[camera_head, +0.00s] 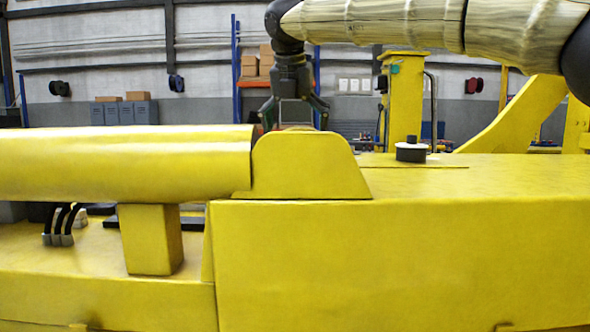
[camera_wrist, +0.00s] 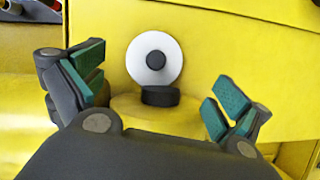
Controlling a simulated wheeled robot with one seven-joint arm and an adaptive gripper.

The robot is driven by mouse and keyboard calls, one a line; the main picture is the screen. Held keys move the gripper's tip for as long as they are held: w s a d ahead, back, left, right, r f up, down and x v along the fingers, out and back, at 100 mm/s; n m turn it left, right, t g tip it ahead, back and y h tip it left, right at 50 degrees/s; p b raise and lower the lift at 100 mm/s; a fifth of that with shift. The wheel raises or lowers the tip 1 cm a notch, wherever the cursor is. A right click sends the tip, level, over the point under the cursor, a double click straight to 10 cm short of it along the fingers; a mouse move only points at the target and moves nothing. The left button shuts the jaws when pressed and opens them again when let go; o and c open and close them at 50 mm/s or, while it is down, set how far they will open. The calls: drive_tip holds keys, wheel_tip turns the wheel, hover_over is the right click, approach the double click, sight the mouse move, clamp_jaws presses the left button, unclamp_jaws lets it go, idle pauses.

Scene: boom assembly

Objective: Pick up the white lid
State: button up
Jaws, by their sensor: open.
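My gripper (camera_head: 294,114) points down with fingers spread, left of the lid and over the raised yellow plate. In the wrist view my gripper (camera_wrist: 158,88) is open with green pads, and the lid lies beyond the fingertips, not between the pads.
A short black cylinder (camera_wrist: 160,96) stands on a round yellow piece, in front of the lid in the wrist view. The raised yellow plate (camera_head: 305,165) stands below my gripper. A yellow post (camera_head: 404,95) rises behind the lid. The deck (camera_head: 500,175) right of the lid is clear.

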sight(296, 159)
drive_tip(key=x, duration=0.2)
drive_tip(key=shift+w+d+f, duration=0.1)
drive_tip(key=shift+w+f, duration=0.05)
drive_tip(key=shift+f, duration=0.1)
drive_tip(key=shift+w+a+f+p, duration=0.1)
drive_tip(key=shift+a+f+p, duration=0.1)
drive_tip(key=shift+f+p, duration=0.6)
drive_tip(key=shift+p+x, duration=0.55)
drive_tip(key=shift+x, duration=1.45)
drive_tip(key=shift+s, duration=0.2)
